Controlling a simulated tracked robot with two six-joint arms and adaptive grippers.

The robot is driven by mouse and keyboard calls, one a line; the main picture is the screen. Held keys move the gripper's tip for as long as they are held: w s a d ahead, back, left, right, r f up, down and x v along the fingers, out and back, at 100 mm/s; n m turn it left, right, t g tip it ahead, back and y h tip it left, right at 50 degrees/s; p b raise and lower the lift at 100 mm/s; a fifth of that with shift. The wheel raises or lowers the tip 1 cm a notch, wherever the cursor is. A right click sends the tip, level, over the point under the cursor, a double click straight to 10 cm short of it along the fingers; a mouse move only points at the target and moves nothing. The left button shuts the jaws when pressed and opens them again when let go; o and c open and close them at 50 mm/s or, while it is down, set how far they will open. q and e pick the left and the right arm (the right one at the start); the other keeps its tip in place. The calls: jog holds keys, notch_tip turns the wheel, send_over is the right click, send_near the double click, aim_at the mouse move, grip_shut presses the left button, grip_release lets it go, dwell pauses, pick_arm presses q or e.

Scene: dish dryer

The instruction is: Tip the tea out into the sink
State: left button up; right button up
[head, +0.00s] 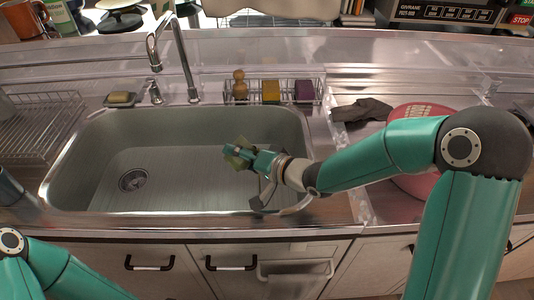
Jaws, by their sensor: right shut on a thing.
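The sink (85,165) is a wide grey-green basin with a round drain (132,180) at its left. My right gripper (250,160) reaches in from the right and is over the right part of the basin. It is shut on a small olive-green, partly see-through vessel (236,160), which looks tilted. The fingers and the small size hide much of the vessel. I cannot make out any tea in it or a stream below it. My left arm shows only at the bottom left corner, and its gripper is out of view.
A curved faucet (178,50) stands behind the basin. A wire rack (270,92) with a brush and sponges is at the back rim. A dish rack (40,125) is on the left. A dark cloth (362,111) and a pink-red round item (420,112) lie at right.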

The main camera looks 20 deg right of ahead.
aim_at(247, 147)
jog(key=shift+d+r+m+y+p, duration=0.15)
jog(key=shift+r+m+y+p, duration=0.3)
jog(key=shift+m+p, duration=0.4)
dwell(0.6)
jog(key=shift+w+d+r+m+y+p, duration=0.15)
jog(key=shift+d+r+m+y+p, duration=0.15)
jog(key=shift+p, duration=0.45)
jog(key=shift+w+d+r+m+y+p, duration=0.15)
jog(key=shift+d+p, duration=0.25)
jog(key=shift+p, duration=0.35)
jog(key=shift+w+d+r+m+y+p, duration=0.1)
jog(key=shift+d+r+m+y+p, duration=0.2)
jog(key=shift+m+p, duration=0.65)
dwell(0.4)
jog(key=shift+w+d+r+m+t+y+p, duration=0.15)
jog(key=shift+r+m+t+y+p, duration=0.15)
jog(key=shift+p, duration=0.2)
jog(key=shift+s+d+r+m+t+y+p, duration=0.1)
jog(key=shift+d+m+y+p, duration=0.1)
jog(key=shift+m+p, duration=0.2)
dwell(0.8)
jog(key=shift+w+d+r+m+t+y+p, duration=0.2)
jog(key=shift+m+p, duration=0.1)
jog(key=shift+m, duration=0.25)
jog(key=shift+w+d+r+m+t+y+p, duration=0.1)
jog(key=shift+d+m+p, duration=0.15)
jog(key=shift+m, duration=0.25)
dwell(1.0)
